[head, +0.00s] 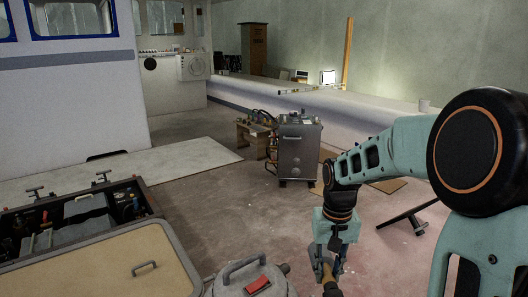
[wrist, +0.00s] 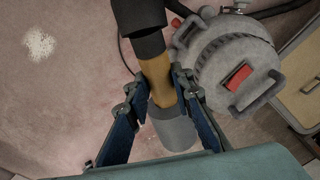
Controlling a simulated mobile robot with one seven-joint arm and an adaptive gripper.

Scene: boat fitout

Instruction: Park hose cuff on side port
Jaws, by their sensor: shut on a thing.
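My gripper (wrist: 160,88) is shut on the hose cuff (wrist: 156,72), its fingers on both sides of the tan band. Black hose (wrist: 138,16) runs from one end of the cuff, and a grey tube end (wrist: 173,128) shows at the other. In the head view my gripper (head: 328,262) hangs low at the bottom, right of the grey vacuum (head: 222,288). The vacuum's round lid (wrist: 212,62) with a red switch (wrist: 238,77) is beside the cuff in the wrist view, apart from it. I cannot clearly make out the side port.
A tan-topped case (head: 110,262) and an open toolbox (head: 145,200) stand at left. A grey metal cabinet (head: 297,150) stands on the floor ahead. A dark stand (head: 412,217) lies at right. Open floor (head: 225,220) lies between the toolbox and cabinet.

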